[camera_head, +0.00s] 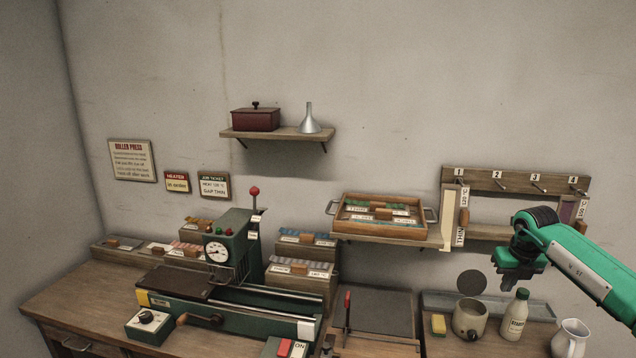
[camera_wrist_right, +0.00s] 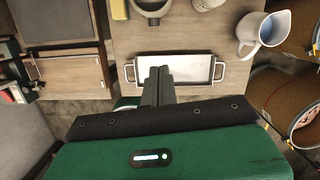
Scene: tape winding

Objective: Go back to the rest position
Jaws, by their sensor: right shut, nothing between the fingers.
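My right arm, green with a dark wrist, comes in from the right in the head view. Its gripper (camera_head: 512,280) hangs in the air, pointing down, in front of the wall above the right-hand bench. In the right wrist view the two grey fingers (camera_wrist_right: 157,82) are together with nothing between them. Below them a pale tray (camera_wrist_right: 195,69) with side handles lies on the wooden surface, apart from the fingers as far as I can tell. My left gripper is not in view.
A roller press (camera_head: 225,285) stands on the left bench. A tray of cards (camera_head: 385,217) sits on the shelf. Near my right gripper are a numbered peg rack (camera_head: 515,181), a beige pot (camera_head: 467,318), a bottle (camera_head: 516,312) and a white jug (camera_head: 570,338).

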